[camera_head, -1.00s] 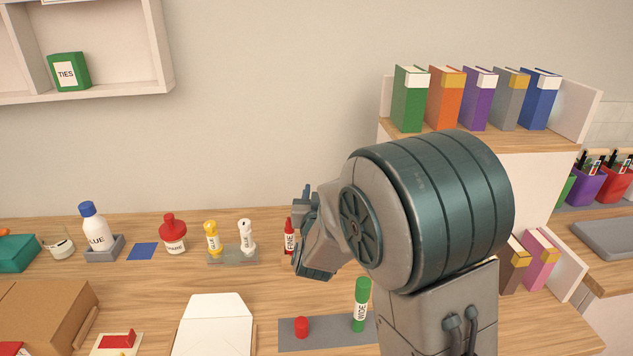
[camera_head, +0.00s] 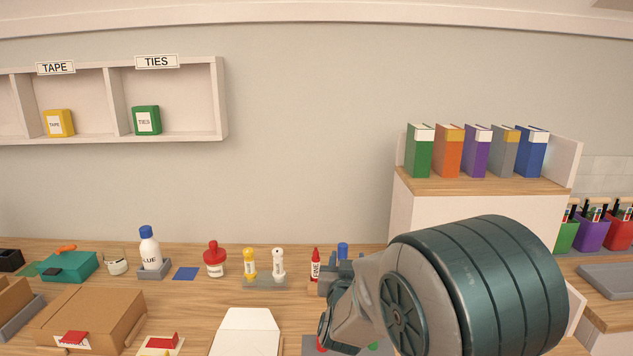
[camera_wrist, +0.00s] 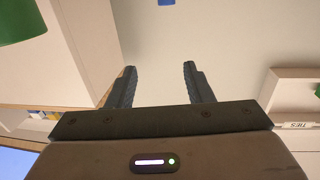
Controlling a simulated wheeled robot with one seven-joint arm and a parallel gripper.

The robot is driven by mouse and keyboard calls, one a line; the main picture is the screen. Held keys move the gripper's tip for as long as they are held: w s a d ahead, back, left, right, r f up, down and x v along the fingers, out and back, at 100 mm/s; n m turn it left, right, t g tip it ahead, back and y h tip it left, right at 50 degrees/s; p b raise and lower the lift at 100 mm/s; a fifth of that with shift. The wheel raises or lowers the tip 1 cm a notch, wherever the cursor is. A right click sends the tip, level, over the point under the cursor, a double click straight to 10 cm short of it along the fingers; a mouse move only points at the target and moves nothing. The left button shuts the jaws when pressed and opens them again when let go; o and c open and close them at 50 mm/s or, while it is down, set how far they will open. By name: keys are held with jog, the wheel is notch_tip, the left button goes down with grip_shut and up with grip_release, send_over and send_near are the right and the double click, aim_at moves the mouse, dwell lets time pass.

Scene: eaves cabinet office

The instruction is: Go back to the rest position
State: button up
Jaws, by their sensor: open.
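My gripper (camera_wrist: 160,88) shows in the wrist view with its two fingers apart and nothing between them. Beyond the fingers is plain pale wall, with part of the shelf unit (camera_wrist: 295,95) at the right. In the head view my arm fills the lower right, and my gripper is above the desk near the red FINE marker (camera_head: 315,265). My arm hides part of the desk and most of the green marker there. The fingertips are not clear in the head view.
Binders (camera_head: 448,152) stand on the cabinet at right.

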jog(key=s+d+f+g, duration=0.1)
jog(key=s+g, duration=0.4)
jog(key=s, duration=0.5)
jog(key=s+d+f+n+g+y, duration=0.1)
jog(key=s+d+g, duration=0.3)
jog(key=s, duration=0.6)
jog(key=s+d+f+g+y, duration=0.1)
jog(key=s+g, duration=0.4)
jog(key=s, duration=0.5)
jog(key=shift+s+d+f+g+p, duration=0.25)
jog(key=shift+d+f+g+p, duration=0.15)
jog(key=shift+d+f, duration=0.4)
